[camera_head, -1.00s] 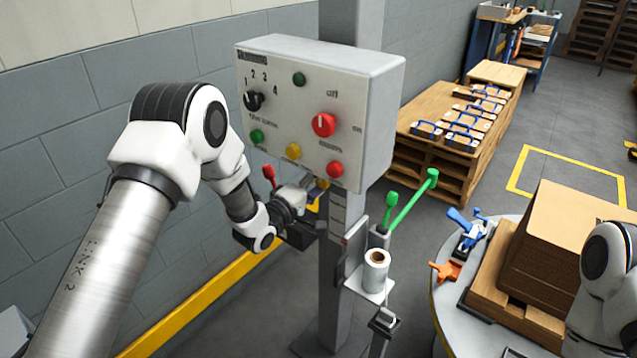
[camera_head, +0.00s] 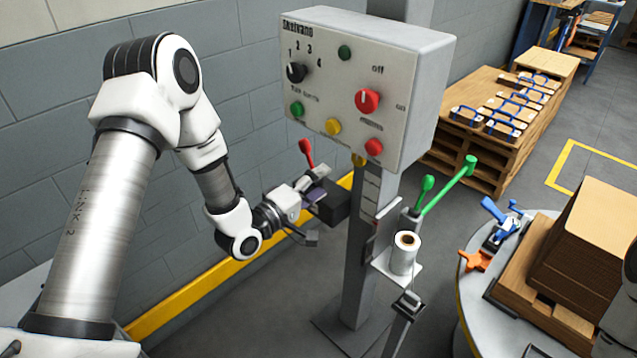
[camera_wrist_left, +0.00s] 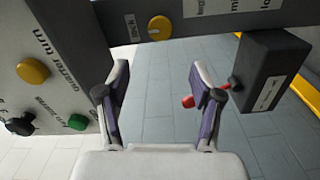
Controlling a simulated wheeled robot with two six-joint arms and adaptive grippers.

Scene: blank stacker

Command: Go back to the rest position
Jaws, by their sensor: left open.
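My left gripper (camera_head: 312,210) is in the middle of the head view, below the control box (camera_head: 350,90) and close to the black box with the red lever (camera_head: 306,152). In the left wrist view the gripper (camera_wrist_left: 160,95) has its two fingers apart with nothing between them. The red lever's knob (camera_wrist_left: 188,102) shows just beside the right finger there; I cannot tell whether they touch. Part of my right arm (camera_head: 620,300) shows at the right edge of the head view, but its gripper is out of view.
A post (camera_head: 360,240) carries the control box, with two green levers (camera_head: 448,185) and a white roll (camera_head: 403,253) beside it. A round table (camera_head: 475,300) with stacked brown sheets (camera_head: 590,240) stands at right. A grey wall (camera_head: 240,60) is behind.

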